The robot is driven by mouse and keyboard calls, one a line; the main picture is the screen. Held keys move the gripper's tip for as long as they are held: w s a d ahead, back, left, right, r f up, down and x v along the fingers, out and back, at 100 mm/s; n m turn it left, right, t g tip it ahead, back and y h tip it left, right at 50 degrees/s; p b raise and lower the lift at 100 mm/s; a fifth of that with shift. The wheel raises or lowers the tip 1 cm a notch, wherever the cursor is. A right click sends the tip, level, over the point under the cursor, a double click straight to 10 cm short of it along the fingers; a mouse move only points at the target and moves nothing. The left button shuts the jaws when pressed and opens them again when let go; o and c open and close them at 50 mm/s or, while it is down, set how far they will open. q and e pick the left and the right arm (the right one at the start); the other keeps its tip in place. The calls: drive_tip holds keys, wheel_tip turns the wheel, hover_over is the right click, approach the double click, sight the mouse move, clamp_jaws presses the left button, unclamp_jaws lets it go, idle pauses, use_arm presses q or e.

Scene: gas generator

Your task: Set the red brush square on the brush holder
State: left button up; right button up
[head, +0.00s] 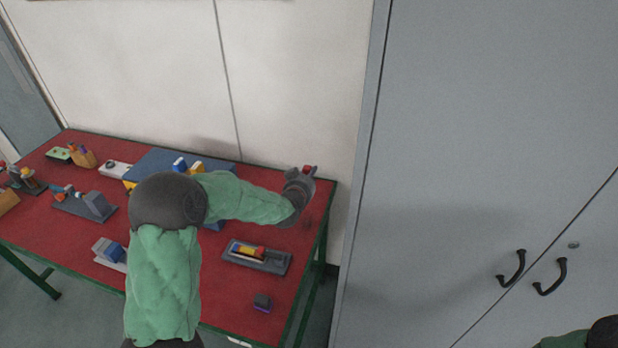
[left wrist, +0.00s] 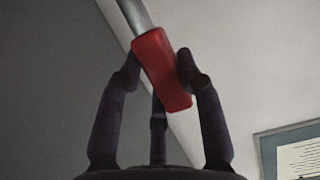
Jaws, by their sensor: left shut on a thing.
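My left gripper (head: 305,176) is raised above the far right end of the red table. In the left wrist view, my left gripper (left wrist: 158,75) is shut on the red brush (left wrist: 164,72), a red block tilted between the fingers. A grey metal rod shows at its upper end. I cannot tell for certain which thing is the brush holder. A dark tray (head: 281,263) with a yellow and red piece in it lies below the gripper. My right gripper is out of view.
The red table (head: 230,290) also bears a small dark purple block (head: 262,302), a grey tray (head: 72,206) with blocks, a blue box (head: 150,160) and a wooden holder (head: 84,158). A tall grey cabinet (head: 480,130) stands at the right. My left arm hides the table's middle.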

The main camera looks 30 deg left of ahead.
use_arm(q)
drive_tip(key=shift+f+b, duration=2.45)
drive_tip(key=shift+f, duration=0.45)
drive_tip(key=shift+b, duration=0.35)
wheel_tip(320, 180, down, 7)
drive_tip(key=b, duration=0.6)
drive_tip(key=shift+f, duration=0.2)
idle(1.1)
drive_tip(key=o, duration=1.1)
drive_tip(key=shift+s, duration=0.1)
drive_tip(key=v, duration=1.2)
